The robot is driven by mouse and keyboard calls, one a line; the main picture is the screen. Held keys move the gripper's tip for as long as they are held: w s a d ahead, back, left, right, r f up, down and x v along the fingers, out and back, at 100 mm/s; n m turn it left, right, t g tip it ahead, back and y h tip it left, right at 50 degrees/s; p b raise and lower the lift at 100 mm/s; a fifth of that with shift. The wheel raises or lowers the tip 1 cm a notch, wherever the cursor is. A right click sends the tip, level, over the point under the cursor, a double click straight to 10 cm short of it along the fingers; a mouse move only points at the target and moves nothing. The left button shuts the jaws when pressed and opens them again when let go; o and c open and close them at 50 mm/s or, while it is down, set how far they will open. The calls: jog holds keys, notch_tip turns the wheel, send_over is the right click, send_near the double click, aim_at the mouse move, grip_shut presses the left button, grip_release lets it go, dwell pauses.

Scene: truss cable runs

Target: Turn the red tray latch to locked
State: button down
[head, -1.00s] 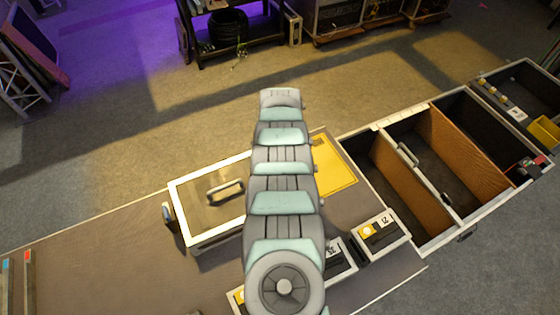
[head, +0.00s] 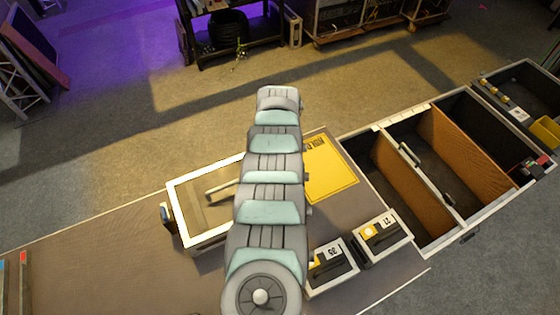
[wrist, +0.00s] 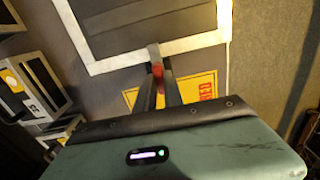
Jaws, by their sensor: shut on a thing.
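My gripper (wrist: 158,82) is shut on the red latch, with a dark finger on each side. My fingers hide much of the latch, so its exact angle cannot be told. My arm hides the gripper and latch in the head view.
A yellow sheet (head: 330,172) lies beside the tray. Two numbered boxes, 35 (head: 333,268) and 21 (head: 382,232), stand near the bench's front edge. An open compartmented case (head: 425,228) is at right. Open floor (head: 130,150) lies beyond the bench.

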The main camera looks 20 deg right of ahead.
jog(key=c, duration=1.5)
grip_release()
jog(key=shift+o, duration=0.2)
notch_tip(320, 180, up, 11)
jog(key=shift+p, duration=0.4)
